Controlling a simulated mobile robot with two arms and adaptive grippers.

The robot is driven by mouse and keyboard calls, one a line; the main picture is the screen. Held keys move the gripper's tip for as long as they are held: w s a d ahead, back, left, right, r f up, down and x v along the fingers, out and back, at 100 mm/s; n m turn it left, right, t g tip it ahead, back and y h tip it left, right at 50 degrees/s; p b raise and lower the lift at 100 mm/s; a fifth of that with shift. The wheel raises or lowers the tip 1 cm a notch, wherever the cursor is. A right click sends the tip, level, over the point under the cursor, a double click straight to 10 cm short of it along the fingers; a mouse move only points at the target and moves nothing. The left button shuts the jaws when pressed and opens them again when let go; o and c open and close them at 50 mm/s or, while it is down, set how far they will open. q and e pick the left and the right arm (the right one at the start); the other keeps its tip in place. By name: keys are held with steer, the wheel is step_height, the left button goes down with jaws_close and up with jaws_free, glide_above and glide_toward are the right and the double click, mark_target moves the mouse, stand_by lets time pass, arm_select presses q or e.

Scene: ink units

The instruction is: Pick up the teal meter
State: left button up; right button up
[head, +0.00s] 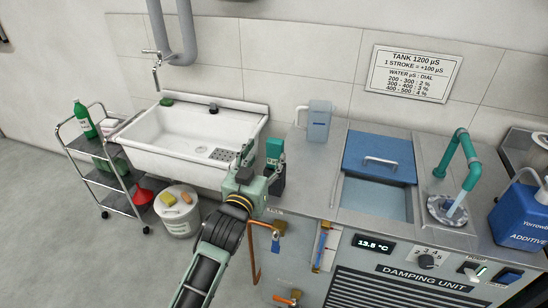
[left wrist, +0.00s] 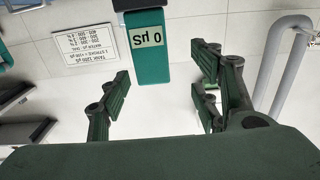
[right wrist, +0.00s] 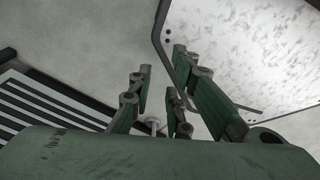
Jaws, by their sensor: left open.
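The teal meter (head: 274,149) is a small upright block at the front counter edge, right of the sink, with a dark holder below it. In the left wrist view the meter (left wrist: 151,55) appears upside down, its pale label reading 0 µS. My left gripper (head: 259,163) is open beside the meter in the head view. In the left wrist view the meter shows between the two spread fingers (left wrist: 160,75), with no visible contact on either side. My right gripper (right wrist: 163,60) is open and empty in its wrist view, and out of the head view.
A white sink (head: 190,140) lies to the left. A clear jug (head: 318,122) stands behind on the counter. A blue-lidded tank (head: 378,155), a teal pipe (head: 459,160) and a blue additive container (head: 520,215) stand to the right. A trolley (head: 85,150) and bucket (head: 178,220) stand on the floor.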

mark_target(274, 149)
arm_select(q)
steer(key=shift+w+d, duration=0.2)
steer(key=shift+w, duration=0.1)
steer(key=shift+w+d+r, duration=0.15)
steer(key=shift+w+d, duration=0.1)
steer(key=x, duration=0.1)
steer(key=p+x, duration=0.1)
steer(key=x, duration=0.1)
steer(key=shift+d, duration=0.35)
steer(key=shift+w+d, duration=0.1)
steer(key=shift+w, duration=0.35)
arm_select(e)
steer(key=shift+s+d+r, duration=0.55)
steer(key=shift+s+d, duration=0.3)
steer(key=shift+d, duration=0.05)
arm_select(q)
steer(key=shift+c, duration=0.4)
steer(key=c, duration=1.1)
steer(key=shift+c, duration=0.7)
arm_select(e)
steer(key=shift+w+a, duration=0.25)
steer(key=shift+a, duration=0.25)
